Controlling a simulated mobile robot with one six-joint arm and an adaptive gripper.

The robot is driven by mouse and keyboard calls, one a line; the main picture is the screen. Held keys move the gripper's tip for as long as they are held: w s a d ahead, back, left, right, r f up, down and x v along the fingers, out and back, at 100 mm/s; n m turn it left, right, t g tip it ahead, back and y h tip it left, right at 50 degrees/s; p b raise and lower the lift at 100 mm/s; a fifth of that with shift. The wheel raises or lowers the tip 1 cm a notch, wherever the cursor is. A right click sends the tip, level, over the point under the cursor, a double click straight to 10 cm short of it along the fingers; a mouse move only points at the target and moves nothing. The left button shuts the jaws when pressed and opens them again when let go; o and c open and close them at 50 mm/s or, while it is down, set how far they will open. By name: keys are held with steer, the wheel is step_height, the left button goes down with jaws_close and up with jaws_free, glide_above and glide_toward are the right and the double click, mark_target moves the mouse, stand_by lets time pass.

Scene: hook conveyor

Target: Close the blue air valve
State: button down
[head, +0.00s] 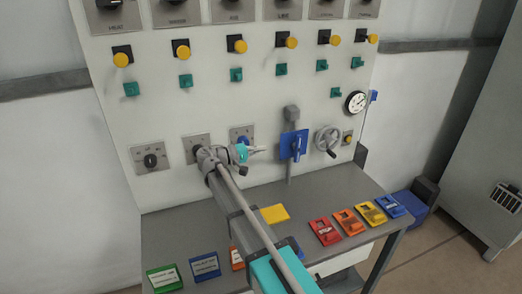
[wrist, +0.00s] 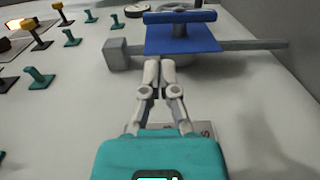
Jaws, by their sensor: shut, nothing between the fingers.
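The blue air valve is a blue plate (head: 286,149) with a blue lever (head: 297,146) in front of it, set on a vertical grey pipe on the panel. In the wrist view the plate (wrist: 182,41) is just beyond my fingertips, and the lever bar (wrist: 180,16) lies parallel to the pipe (wrist: 245,44). My gripper (head: 259,149) is left of the valve in the head view, apart from the lever. Its fingers (wrist: 160,68) are together and empty, pointing toward the plate. The small gap between fingertips and plate is hard to judge.
A grey handwheel (head: 328,140) and a round gauge (head: 356,102) are right of the valve. Rotary knobs (head: 151,160) sit on the left. A grey table (head: 330,190) below carries several coloured tags, including a red one (head: 325,232).

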mark_target(297, 142)
steer(key=x, duration=1.2)
steer(key=shift+f, duration=0.1)
